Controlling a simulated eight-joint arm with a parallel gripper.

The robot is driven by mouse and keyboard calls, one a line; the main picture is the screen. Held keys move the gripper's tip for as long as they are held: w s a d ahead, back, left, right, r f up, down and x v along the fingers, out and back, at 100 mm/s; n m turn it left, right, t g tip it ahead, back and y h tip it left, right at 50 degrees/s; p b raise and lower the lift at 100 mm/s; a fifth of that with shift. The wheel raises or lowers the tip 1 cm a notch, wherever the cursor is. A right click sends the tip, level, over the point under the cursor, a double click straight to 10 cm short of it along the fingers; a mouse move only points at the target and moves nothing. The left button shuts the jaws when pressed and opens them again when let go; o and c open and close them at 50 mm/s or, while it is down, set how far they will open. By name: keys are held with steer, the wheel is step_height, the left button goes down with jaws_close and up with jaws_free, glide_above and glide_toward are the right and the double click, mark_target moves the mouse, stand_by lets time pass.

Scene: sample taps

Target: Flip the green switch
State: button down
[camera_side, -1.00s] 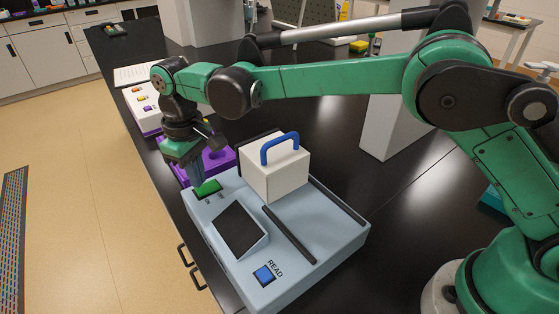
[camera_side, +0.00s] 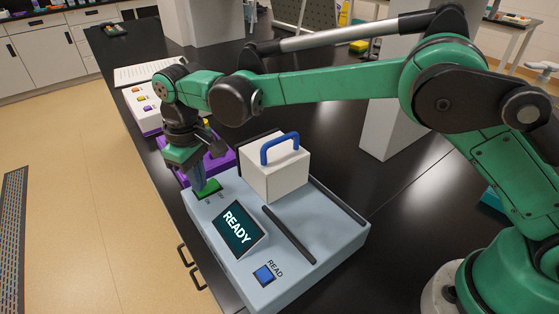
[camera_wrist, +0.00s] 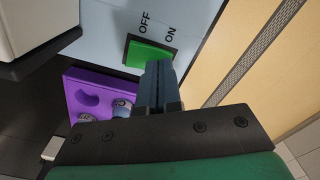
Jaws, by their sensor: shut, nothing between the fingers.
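The green switch (camera_side: 209,187) is a rocker on the far left end of the pale blue instrument (camera_side: 304,268). In the wrist view the switch (camera_wrist: 149,56) has OFF and ON printed beside it. My gripper (camera_side: 201,187) is shut and empty. Its fingertips (camera_wrist: 160,66) are right at the switch, over its ON side, and hide part of it. I cannot tell whether they touch it. The instrument's screen (camera_side: 238,231) is lit and reads READY.
A white box with a blue handle (camera_side: 275,170) stands on the instrument. A blue READ button (camera_side: 264,275) is at its near end. A purple rack (camera_side: 226,160) stands just behind, with a white box with coloured buttons (camera_side: 146,105) farther back.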

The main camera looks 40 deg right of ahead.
steer(key=shift+r, duration=3.4)
steer(key=shift+d, duration=0.1)
step_height(320, 180, up, 3)
steer(key=m+t, duration=0.1)
glide_above(227, 184)
steer(key=s+d, duration=0.1)
steer(key=d, duration=0.1)
steer(key=s+d+r+m+t, duration=0.1)
steer(key=d, duration=0.1)
steer(key=s+d+r+t, duration=0.1)
steer(key=d, duration=0.2)
steer(key=shift+s+r+m+y, duration=0.15)
steer(key=shift+s+m+y, duration=0.2)
steer(key=shift+m+y, duration=0.05)
steer(key=s+d+f+m+t, duration=0.3)
steer(key=s+d+f+t, duration=0.1)
steer(key=s+d, duration=0.5)
steer(key=shift+s+d+f+h, duration=0.15)
steer(key=shift+s+f+h, duration=0.25)
steer(key=shift+s+f, duration=0.15)
